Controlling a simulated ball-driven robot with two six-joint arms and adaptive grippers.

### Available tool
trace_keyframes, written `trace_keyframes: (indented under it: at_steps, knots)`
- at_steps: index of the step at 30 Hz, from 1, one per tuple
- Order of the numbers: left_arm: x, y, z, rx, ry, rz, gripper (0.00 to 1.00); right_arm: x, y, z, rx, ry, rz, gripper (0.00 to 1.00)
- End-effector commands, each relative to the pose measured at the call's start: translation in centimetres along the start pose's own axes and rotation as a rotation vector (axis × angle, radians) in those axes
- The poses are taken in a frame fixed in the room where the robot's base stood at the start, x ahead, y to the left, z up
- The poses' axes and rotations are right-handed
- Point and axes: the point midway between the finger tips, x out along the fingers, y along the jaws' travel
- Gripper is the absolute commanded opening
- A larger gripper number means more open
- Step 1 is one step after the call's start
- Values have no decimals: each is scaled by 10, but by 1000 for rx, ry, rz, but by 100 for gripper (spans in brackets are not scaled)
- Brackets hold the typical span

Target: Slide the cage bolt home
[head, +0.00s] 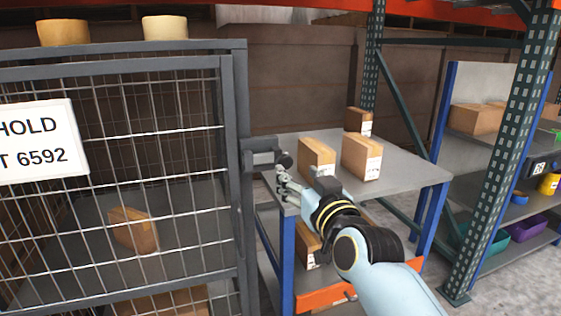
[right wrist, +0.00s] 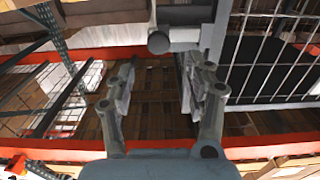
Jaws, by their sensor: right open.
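The grey mesh cage (head: 120,190) fills the left of the head view, its door frame shut or nearly so. The cage bolt (head: 262,157) is a grey bar at the frame's right edge, with a dark round end pointing right. It also shows in the right wrist view (right wrist: 159,42) as a round knob at top centre, beyond the fingertips. My right gripper (head: 284,180) is just below and beside the knob in the head view. In the right wrist view the gripper (right wrist: 160,80) has its fingers apart, with nothing between them. My left gripper is not in view.
A cart (head: 420,172) with a grey top and several cartons stands right behind my right gripper. A white HOLD sign (head: 38,142) hangs on the cage, with a carton (head: 132,232) inside. A rack post (head: 505,140) and shelves stand at right.

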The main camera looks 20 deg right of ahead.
Motion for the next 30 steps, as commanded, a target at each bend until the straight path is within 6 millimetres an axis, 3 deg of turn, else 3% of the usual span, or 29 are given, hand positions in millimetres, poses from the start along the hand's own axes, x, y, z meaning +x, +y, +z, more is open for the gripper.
trace_keyframes:
  at_steps: [6,12,25,30]
  knots:
    - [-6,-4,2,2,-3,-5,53,46,0,-2,-2,0,0,53]
    - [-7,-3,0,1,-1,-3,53,76,0,0,-2,-1,0,53]
    - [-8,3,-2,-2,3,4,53,86,0,0,-1,-1,0,52]
    - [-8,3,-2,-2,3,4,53,86,0,1,-1,-2,0,30]
